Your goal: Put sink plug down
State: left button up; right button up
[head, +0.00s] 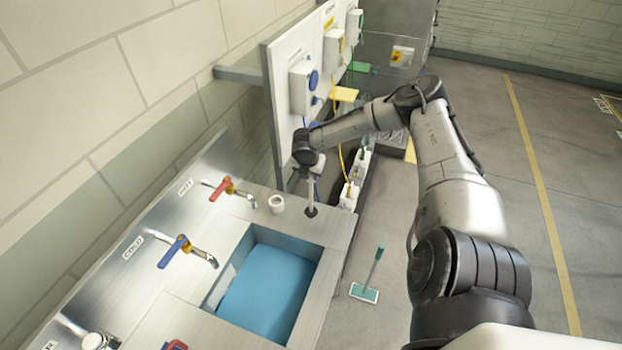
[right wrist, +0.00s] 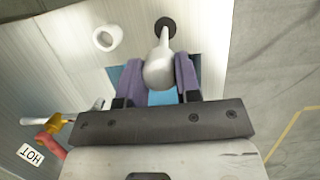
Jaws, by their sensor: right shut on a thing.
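The sink plug (head: 311,196) is a pale grey handle with a dark round disc at its lower end. It stands nearly upright over the counter (head: 334,226), just beyond the far edge of the basin (head: 268,287). The disc appears at counter level; I cannot tell whether it touches. My right gripper (head: 314,178) is above it, pointing down and shut on the handle. In the right wrist view the plug's bulbous handle (right wrist: 161,66) sits between the purple fingers of the gripper (right wrist: 159,78), and the dark disc shows beyond. My left gripper is not in view.
A small white ring-shaped cup (head: 276,203) stands left of the plug. The red hot tap (head: 228,187) and blue cold tap (head: 182,246) line the wall side. A wall panel with boxes (head: 303,88) rises close behind my right gripper. A teal squeegee (head: 366,285) is on the floor.

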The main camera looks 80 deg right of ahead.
aim_at(311, 179)
jog(key=shift+f, duration=1.45)
jog(key=o, duration=1)
